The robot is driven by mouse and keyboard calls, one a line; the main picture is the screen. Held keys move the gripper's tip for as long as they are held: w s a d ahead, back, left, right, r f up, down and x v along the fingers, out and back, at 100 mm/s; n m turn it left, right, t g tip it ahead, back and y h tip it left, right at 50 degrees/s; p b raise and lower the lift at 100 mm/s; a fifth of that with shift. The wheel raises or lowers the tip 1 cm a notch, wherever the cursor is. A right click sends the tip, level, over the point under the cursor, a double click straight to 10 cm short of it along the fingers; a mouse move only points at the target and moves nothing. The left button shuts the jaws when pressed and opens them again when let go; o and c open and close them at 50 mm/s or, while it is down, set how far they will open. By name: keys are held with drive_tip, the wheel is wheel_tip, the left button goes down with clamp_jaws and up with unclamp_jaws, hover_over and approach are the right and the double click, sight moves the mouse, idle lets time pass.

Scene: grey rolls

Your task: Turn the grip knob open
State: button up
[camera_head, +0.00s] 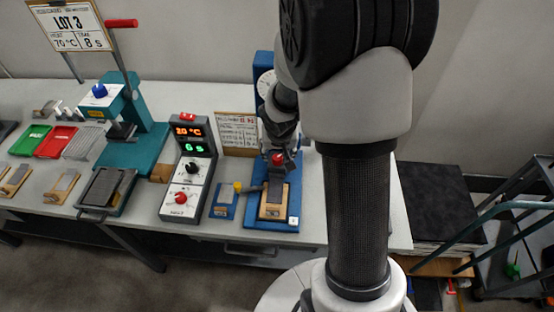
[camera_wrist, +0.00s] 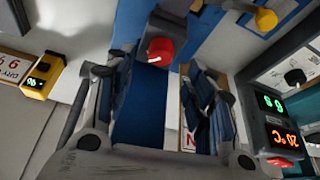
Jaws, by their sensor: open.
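A red knob (camera_head: 278,158) sits on a dark block of the blue upright tester (camera_head: 311,186). I take it for the grip knob. In the wrist view the red knob (camera_wrist: 160,51) shows just beyond and between my fingertips. My gripper (camera_head: 280,143) is over the tester, close above the knob. In the wrist view my gripper (camera_wrist: 157,68) is open with nothing between its fingers. I cannot tell whether a finger touches the knob's block. My arm hides part of the tester.
A yellow knob (camera_head: 237,186) on a lever stands left of the tester's base. A control box (camera_head: 187,168) with lit displays is further left, then a teal press (camera_head: 140,135) and coloured trays. A dark cart (camera_head: 515,235) stands right of the table.

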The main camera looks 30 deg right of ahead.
sight(278, 157)
drive_tip(key=b+x, duration=0.2)
drive_tip(key=x, duration=0.3)
drive_tip(key=shift+w+f, duration=0.1)
drive_tip(key=shift+f, duration=0.15)
drive_tip(key=shift+c, duration=0.5)
drive_tip(key=c, duration=1)
